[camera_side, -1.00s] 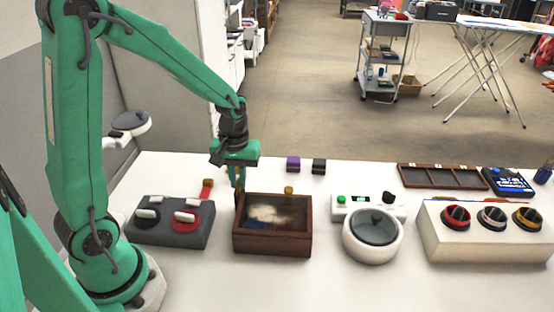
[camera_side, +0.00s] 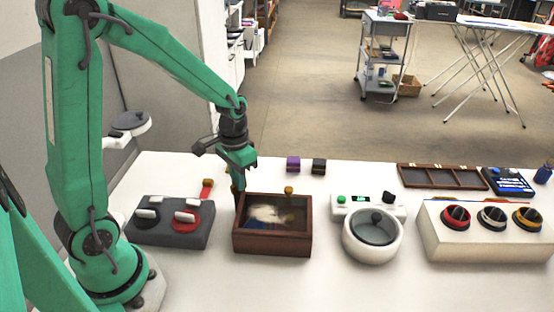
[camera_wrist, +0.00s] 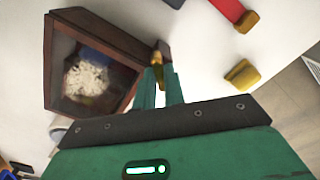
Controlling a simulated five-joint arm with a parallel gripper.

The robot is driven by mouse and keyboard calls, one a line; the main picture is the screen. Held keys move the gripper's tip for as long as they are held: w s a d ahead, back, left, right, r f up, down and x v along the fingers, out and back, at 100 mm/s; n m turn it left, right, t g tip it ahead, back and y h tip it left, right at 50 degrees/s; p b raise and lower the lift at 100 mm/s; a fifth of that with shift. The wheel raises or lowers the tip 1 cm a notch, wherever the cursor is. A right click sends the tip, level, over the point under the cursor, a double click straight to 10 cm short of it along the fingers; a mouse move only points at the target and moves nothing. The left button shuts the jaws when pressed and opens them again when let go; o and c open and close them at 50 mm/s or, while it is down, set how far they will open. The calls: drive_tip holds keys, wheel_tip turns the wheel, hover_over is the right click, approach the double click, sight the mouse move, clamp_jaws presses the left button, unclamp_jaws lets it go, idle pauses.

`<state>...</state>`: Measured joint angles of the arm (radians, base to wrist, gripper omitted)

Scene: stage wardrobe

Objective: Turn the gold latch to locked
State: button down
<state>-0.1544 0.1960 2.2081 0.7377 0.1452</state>
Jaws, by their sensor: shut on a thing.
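A dark wooden box (camera_side: 272,243) with a glass lid stands on the white table, and it also shows in the wrist view (camera_wrist: 125,45). A small gold latch (camera_wrist: 162,54) sits at the corner of the box in the wrist view. My gripper (camera_side: 236,193) points down at the box's back left corner. In the wrist view, my gripper's green fingers (camera_wrist: 160,78) are shut on the latch, hiding part of it. The side view barely shows the latch behind the fingers. Whether it is at locked cannot be read.
A grey switch box (camera_side: 172,232) stands left of the wooden box, with a red strip (camera_side: 207,186) behind it. A gold block (camera_wrist: 241,73) lies beside the box's corner. A white round-lidded device (camera_side: 373,243) stands right. Purple (camera_side: 293,163) and black (camera_side: 319,165) blocks sit behind.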

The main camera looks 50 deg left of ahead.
drive_tip(key=m, duration=0.4)
drive_tip(key=shift+m, duration=0.3)
drive_tip(key=m, duration=0.4)
drive_tip(key=shift+m, duration=0.3)
drive_tip(key=c, duration=1.5)
unclamp_jaws()
drive_tip(key=shift+r, duration=0.1)
drive_tip(key=shift+r, duration=3.85)
